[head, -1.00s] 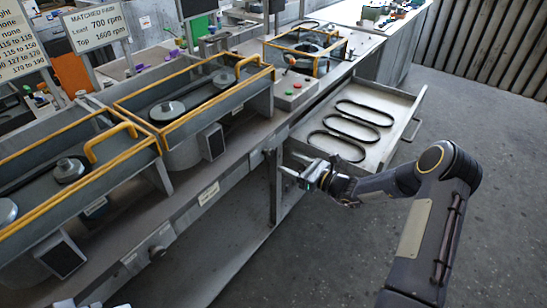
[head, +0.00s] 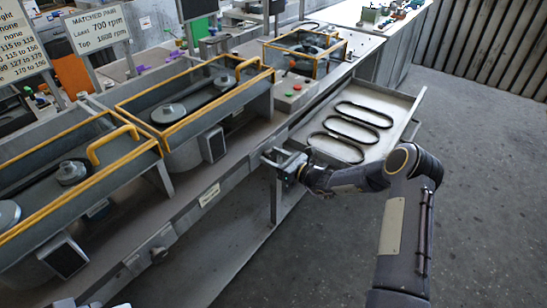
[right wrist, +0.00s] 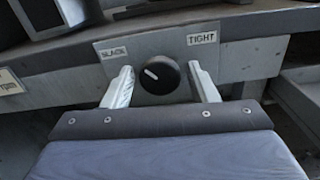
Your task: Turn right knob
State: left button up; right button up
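The right knob (right wrist: 159,75) is a round black dial with a white pointer mark, on a grey front plate between a "SLACK" label (right wrist: 126,50) at left and a "TIGHT" label (right wrist: 202,38) at right. Its pointer leans to the upper left. My right gripper (right wrist: 161,80) is open, one pale finger on each side of the knob, with visible gaps to it. In the head view my right gripper (head: 271,157) is at the bench's front rail and covers this knob. Small pale tips at the bottom left edge may be my left gripper (head: 66,303), mostly out of frame.
Another knob (head: 158,253) sits farther left on the front rail. An open drawer (head: 385,152) with several black belts stands out just right of my right gripper. Yellow-edged guards (head: 195,95) line the bench top. The floor (head: 480,200) at right is clear.

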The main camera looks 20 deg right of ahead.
jog(key=c, duration=0.7)
jog(key=shift+f+n+b, duration=0.15)
jog(key=shift+n+b, duration=0.35)
jog(key=shift+b, duration=0.35)
jog(key=shift+c, duration=0.2)
jog(key=n+b, duration=0.3)
jog(key=b, duration=0.2)
jog(key=n+b, duration=0.3)
jog(key=b, duration=0.3)
jog(key=n+b, duration=0.3)
jog(key=b, duration=0.2)
jog(key=shift+a+f+b, duration=0.1)
jog(key=shift+f+b, duration=0.25)
jog(key=shift+b, duration=0.05)
jog(key=n+b, duration=1)
jog(key=b, duration=0.7)
jog(key=shift+s, duration=0.1)
jog(key=shift+r+n+b, duration=0.25)
jog(key=shift+n+b, duration=0.75)
jog(key=shift+b, duration=0.4)
jog(key=o, duration=1)
jog(key=shift+c, duration=0.2)
jog(key=shift+r, duration=0.1)
